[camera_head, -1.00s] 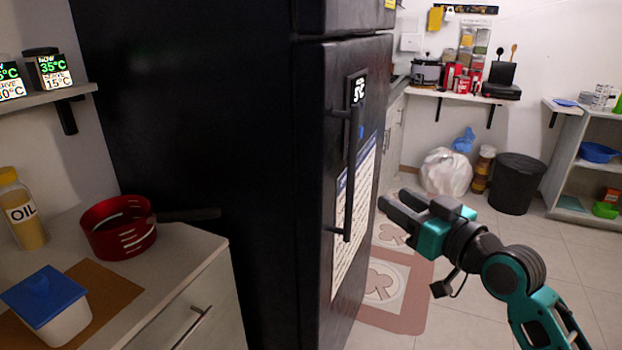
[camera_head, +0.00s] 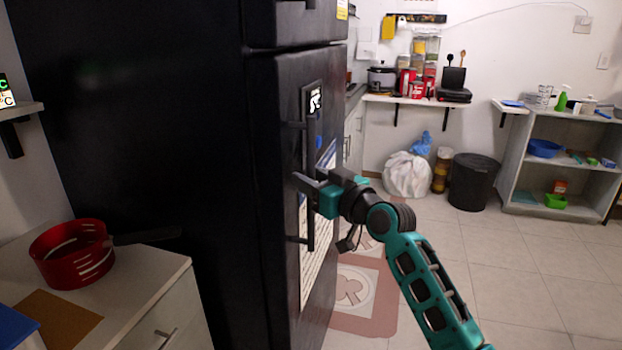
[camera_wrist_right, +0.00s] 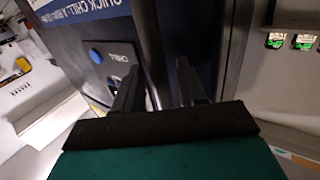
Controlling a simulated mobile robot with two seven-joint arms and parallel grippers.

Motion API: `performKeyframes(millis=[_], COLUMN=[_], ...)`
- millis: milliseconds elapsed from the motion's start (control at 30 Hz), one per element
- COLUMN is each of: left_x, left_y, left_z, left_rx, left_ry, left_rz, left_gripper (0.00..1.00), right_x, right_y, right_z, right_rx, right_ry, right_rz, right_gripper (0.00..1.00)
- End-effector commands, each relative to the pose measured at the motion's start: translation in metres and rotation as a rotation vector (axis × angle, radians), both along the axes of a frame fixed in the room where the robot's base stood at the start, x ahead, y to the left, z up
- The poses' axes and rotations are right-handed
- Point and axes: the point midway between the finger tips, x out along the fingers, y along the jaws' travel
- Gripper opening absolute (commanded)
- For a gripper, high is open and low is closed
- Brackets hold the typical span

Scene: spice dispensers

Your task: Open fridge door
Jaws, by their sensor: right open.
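The black fridge (camera_head: 150,130) stands at left and centre, its lower door (camera_head: 285,130) shut. A dark vertical bar handle (camera_head: 308,225) runs down the door front; it also shows in the wrist view (camera_wrist_right: 147,35). My right gripper (camera_head: 300,183) is at the middle of the handle, partly covering it. In the wrist view my right gripper (camera_wrist_right: 157,80) is open, with one finger on each side of the handle bar. The fingers are not closed on it, and I cannot tell whether either touches it. My left gripper is not in view.
A black bin (camera_head: 474,182), a white bag (camera_head: 407,175) and a shelf unit (camera_head: 520,160) stand at the back. The tiled floor (camera_head: 520,270) at right is clear.

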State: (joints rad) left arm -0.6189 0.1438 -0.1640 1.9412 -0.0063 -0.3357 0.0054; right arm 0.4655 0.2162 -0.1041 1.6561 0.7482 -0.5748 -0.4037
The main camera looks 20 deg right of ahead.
Motion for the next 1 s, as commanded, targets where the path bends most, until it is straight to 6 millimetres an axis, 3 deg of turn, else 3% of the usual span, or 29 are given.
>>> performKeyframes(millis=[333,733,1000], left_x=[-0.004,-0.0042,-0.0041], left_y=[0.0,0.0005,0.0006], left_z=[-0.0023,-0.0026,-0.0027], left_rx=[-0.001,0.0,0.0], left_ry=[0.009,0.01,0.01], left_rz=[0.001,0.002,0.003], left_gripper=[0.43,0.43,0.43], right_x=[0.0029,0.0027,0.0026], right_y=[0.0016,0.0014,0.0014], right_z=[0.0003,0.0001,0.0], right_rx=[0.0,0.0,0.0], right_ry=[-0.001,-0.001,0.0], right_rz=[0.001,0.0,0.0], right_gripper=[0.4,0.02,0.0])
